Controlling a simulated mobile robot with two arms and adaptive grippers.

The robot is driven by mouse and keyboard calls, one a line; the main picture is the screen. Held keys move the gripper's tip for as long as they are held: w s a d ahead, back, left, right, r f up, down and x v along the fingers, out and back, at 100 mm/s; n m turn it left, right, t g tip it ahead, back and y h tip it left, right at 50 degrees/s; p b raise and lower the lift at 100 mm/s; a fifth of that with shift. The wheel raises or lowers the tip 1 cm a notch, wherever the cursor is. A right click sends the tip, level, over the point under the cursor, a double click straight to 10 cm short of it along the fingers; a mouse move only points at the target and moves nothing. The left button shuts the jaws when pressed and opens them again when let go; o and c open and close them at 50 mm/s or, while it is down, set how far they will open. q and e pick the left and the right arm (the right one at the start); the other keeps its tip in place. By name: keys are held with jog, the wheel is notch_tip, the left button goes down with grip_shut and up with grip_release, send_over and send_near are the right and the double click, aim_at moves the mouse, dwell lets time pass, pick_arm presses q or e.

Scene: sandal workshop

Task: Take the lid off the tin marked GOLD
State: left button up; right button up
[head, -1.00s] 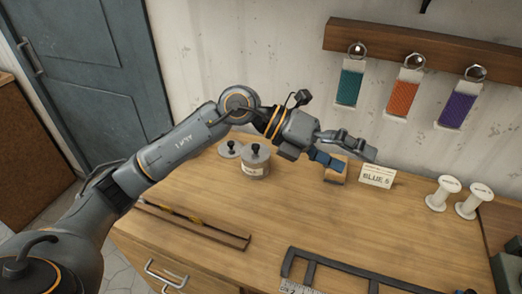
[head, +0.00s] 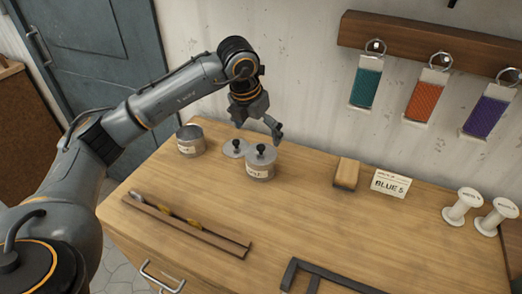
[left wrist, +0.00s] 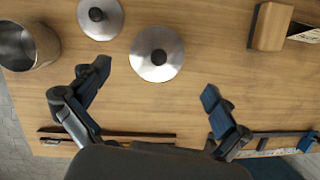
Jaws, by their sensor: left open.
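A lidded metal tin (head: 259,170) stands on the workbench with its lid (left wrist: 157,52) on; the lid has a black knob. I cannot read its label for certain. An open metal tin (head: 190,146) without a lid stands to its left; its label is too small to read. It also shows in the left wrist view (left wrist: 42,47). A loose lid (head: 232,149) with a black knob lies between the tins. My left gripper (left wrist: 155,80) is open and empty, pointing down above the lidded tin, its fingers apart on either side of the lid in the picture. My right gripper is out of view.
A wooden block (head: 346,174), a card reading BLUE 5 (head: 389,184) and two white spools (head: 461,206) stand to the right. A narrow tray (head: 185,226) with a thin tool lies in front. The bench's middle is clear. Colour swatches hang on the wall.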

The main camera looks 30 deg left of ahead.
aim_at(260, 147)
pick_arm(q)
jog(key=p+x, duration=0.2)
jog(key=x, duration=0.3)
jog(key=shift+s+a+f, duration=0.15)
jog(key=shift+f, duration=0.45)
grip_shut()
